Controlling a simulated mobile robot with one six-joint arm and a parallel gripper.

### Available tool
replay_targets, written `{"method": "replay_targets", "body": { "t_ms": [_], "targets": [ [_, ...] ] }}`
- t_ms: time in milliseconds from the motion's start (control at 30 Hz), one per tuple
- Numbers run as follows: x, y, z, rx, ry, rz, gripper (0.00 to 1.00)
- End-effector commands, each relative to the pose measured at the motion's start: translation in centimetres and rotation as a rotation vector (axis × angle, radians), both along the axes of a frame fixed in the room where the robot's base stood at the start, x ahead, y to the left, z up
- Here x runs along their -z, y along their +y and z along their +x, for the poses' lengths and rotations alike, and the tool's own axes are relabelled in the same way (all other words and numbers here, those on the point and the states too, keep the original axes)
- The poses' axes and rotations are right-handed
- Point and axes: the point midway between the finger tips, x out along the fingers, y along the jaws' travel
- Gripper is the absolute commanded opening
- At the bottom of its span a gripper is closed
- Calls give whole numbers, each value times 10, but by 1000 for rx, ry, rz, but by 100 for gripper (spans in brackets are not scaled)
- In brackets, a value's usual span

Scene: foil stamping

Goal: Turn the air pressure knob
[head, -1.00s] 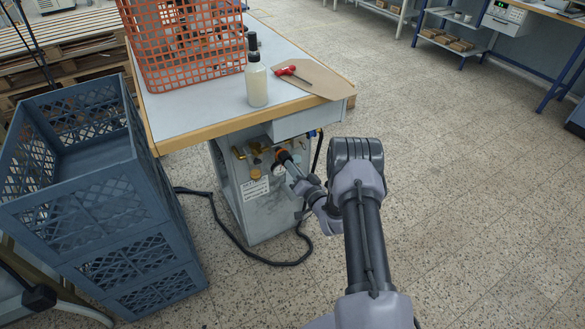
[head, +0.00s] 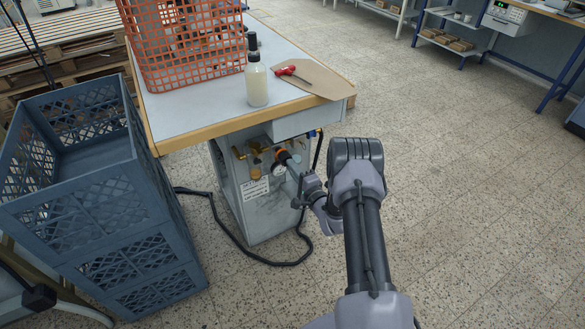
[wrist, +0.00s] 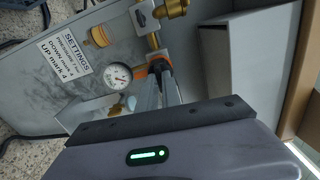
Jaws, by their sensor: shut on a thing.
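The air pressure knob (wrist: 157,65) is orange and dark, on a brass fitting at the front of the grey cabinet under the bench. It also shows in the head view (head: 282,155). My gripper (wrist: 163,75) is shut on the knob, with its fingers covering much of it in the wrist view. A round white pressure gauge (wrist: 118,76) with a dial sits just left of the knob; its needle is too small to read surely. A white settings label (wrist: 64,57) is on the panel, with "UP mark 4" legible.
A brass fitting (wrist: 172,8) and a tan round cap (wrist: 101,36) stand out near the knob. The bench (head: 200,115) overhangs the cabinet (head: 262,215). Blue crates (head: 100,220) stand left. A black cable (head: 285,263) lies on the floor. Floor to the right is clear.

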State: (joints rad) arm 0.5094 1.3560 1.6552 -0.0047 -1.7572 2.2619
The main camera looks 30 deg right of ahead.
Motion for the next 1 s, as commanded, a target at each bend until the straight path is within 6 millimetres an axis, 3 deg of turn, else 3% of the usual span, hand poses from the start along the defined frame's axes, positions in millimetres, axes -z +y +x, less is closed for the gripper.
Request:
{"method": "replay_targets", "body": {
  "t_ms": [500,1000],
  "targets": [
    [1,0,0,1,17,454,0],
    [1,0,0,2,24,677,0]
  ]
}}
